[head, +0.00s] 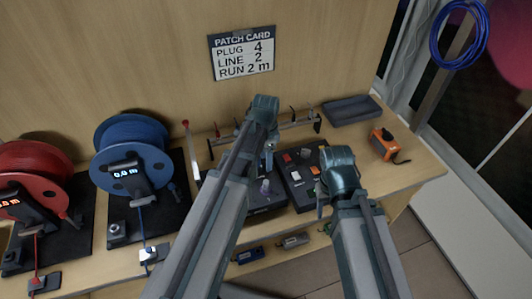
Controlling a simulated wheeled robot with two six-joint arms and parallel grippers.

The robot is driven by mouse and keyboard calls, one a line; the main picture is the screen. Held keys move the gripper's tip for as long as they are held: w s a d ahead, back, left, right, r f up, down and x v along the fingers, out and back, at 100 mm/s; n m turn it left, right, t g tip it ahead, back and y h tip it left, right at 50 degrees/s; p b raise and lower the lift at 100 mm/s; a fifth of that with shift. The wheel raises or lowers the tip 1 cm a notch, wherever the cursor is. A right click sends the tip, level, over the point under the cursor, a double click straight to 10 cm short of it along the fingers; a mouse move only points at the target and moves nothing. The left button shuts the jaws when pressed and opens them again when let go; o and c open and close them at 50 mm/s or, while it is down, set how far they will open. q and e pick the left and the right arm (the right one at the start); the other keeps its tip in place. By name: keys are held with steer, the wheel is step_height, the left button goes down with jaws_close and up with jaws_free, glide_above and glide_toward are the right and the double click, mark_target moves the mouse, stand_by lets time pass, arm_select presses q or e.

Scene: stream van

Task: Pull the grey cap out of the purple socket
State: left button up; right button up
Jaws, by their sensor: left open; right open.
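A small purple piece (265,187), which looks like the purple socket, stands on a dark box (268,204) in the middle of the bench. I cannot make out the grey cap separately at this size. My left gripper (268,158) is open and hangs above and behind the purple piece, apart from it. My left arm hides the left part of the box. My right gripper (320,204) is open and empty, beside the right-hand panel at its front right.
A dark panel (292,183) with red, white and orange blocks lies right of the box. Blue (128,131) and red (30,162) cable reels stand at left. A rail rack (297,124), grey tray (352,110) and orange device (384,141) are behind.

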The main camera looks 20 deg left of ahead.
mark_target(266, 182)
arm_select(q)
step_height(266, 182, down, 14)
steer(key=b, duration=1.4)
jaws_close()
